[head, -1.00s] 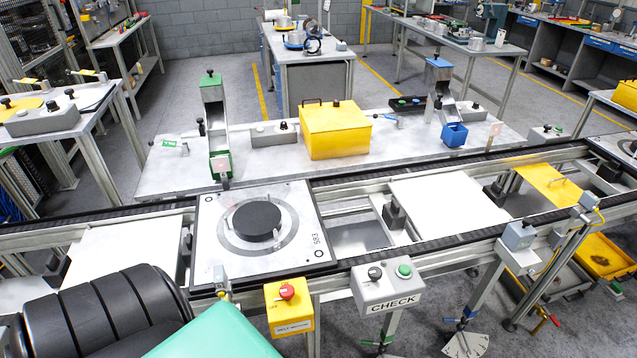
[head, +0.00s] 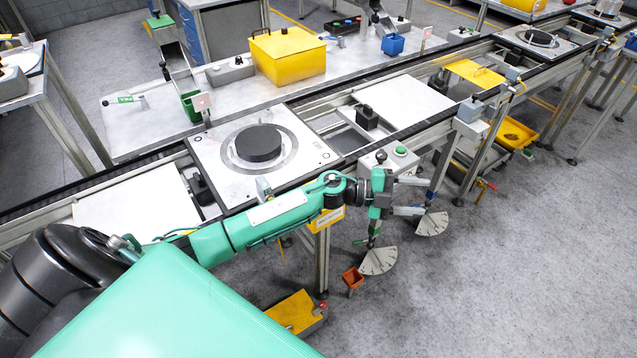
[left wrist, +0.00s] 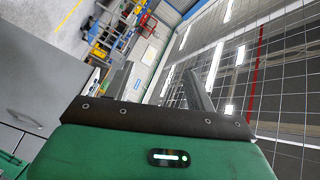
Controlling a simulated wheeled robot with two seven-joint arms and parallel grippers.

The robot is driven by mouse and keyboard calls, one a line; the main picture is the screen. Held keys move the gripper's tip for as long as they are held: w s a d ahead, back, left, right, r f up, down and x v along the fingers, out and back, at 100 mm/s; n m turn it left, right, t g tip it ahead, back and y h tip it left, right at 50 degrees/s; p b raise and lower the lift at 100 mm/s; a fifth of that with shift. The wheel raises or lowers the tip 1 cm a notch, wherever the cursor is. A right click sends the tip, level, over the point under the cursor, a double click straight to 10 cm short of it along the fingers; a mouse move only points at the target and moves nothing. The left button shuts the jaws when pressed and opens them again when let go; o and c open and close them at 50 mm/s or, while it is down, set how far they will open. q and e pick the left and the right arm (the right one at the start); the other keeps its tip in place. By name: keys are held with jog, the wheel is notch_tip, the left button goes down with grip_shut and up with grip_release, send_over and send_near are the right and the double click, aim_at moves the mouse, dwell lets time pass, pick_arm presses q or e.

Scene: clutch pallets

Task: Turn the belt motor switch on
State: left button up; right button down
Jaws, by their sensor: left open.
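The yellow belt motor switch box (head: 328,220) is on the near side of the conveyor frame. My left forearm covers most of it in the head view, and its red knob is hidden. My left gripper (head: 416,197) is right of that box, in front of the grey CHECK box (head: 372,160). Its two grey fingers are spread apart, point right, and hold nothing. In the left wrist view the open fingers (left wrist: 160,88) show with empty space between them. My right gripper is not in view.
The CHECK box has a green button (head: 400,151). A pallet with a black disc (head: 258,143) sits on the conveyor behind my forearm. Fan-shaped plates (head: 379,262), an orange cup (head: 352,278) and a yellow box (head: 291,312) are below.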

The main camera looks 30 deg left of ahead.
pick_arm(q)
jog(key=s+a+r+m+g+y, duration=0.2)
jog(key=a+r+m+g+y, duration=0.15)
jog(key=a+y, duration=0.65)
jog(key=s+a+r+m+g+y, duration=0.1)
jog(key=a+r+m+g+y, duration=0.35)
jog(key=a, duration=0.95)
notch_tip(320, 180, down, 14)
jog(key=n+y+p, duration=0.1)
jog(key=n+p, duration=0.1)
jog(key=p, duration=0.2)
jog(key=shift+a+r, duration=0.1)
jog(key=shift+r, duration=0.1)
jog(key=shift+f, duration=0.6)
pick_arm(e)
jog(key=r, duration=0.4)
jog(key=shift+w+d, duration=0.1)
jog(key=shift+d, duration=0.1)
pick_arm(q)
jog(key=c, duration=1)
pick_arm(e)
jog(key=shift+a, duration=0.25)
